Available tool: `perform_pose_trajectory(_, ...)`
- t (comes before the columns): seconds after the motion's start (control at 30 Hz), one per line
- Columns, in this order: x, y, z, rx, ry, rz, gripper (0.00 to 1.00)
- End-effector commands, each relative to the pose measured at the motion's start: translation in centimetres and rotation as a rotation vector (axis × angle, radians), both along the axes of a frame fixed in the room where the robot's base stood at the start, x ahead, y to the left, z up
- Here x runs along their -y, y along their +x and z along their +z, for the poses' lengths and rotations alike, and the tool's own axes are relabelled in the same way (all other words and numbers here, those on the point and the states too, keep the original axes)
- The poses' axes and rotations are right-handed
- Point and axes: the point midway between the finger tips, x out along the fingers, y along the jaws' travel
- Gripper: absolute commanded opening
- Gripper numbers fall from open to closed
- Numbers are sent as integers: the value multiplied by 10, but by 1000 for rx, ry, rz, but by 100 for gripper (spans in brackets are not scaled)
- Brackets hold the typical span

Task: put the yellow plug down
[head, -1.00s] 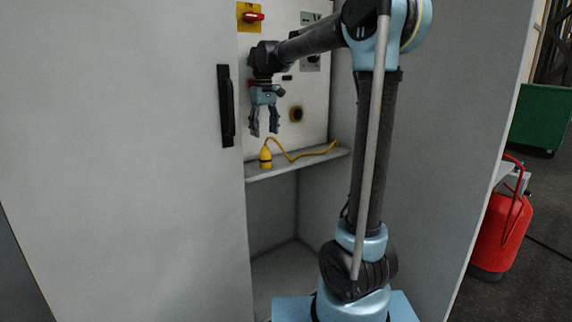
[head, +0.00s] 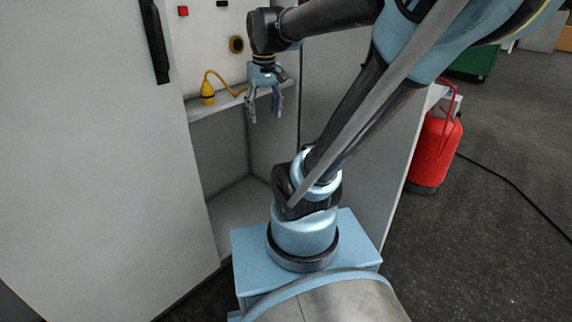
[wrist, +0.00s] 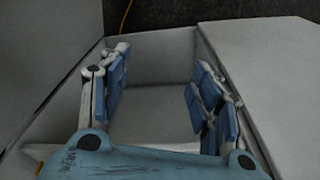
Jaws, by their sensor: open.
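The yellow plug (head: 207,92) stands upright on the narrow shelf (head: 200,109) inside the cabinet, with its yellow cable running to the right along the shelf. My gripper (head: 264,116) is open and empty, pointing down. In the head view it is to the right of the plug and apart from it, in front of the shelf's right part. In the wrist view the two fingers (wrist: 160,100) are wide apart with nothing between them.
A round socket (head: 236,44) and a red button (head: 183,11) are on the back panel. The cabinet door with its black handle (head: 155,42) is at left. A red extinguisher (head: 433,150) stands outside at right. A dark cable lies on the floor.

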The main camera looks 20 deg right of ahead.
Motion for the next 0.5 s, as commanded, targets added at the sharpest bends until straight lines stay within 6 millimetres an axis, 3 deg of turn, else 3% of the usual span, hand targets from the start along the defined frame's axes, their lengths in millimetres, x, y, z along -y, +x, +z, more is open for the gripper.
perform_pose_trajectory(0.1,16,-32,-31,16,4,-54,58)
perform_pose_trajectory(0.3,35,-77,-83,45,9,-138,58)
perform_pose_trajectory(0.5,42,-106,-123,66,14,-196,58)
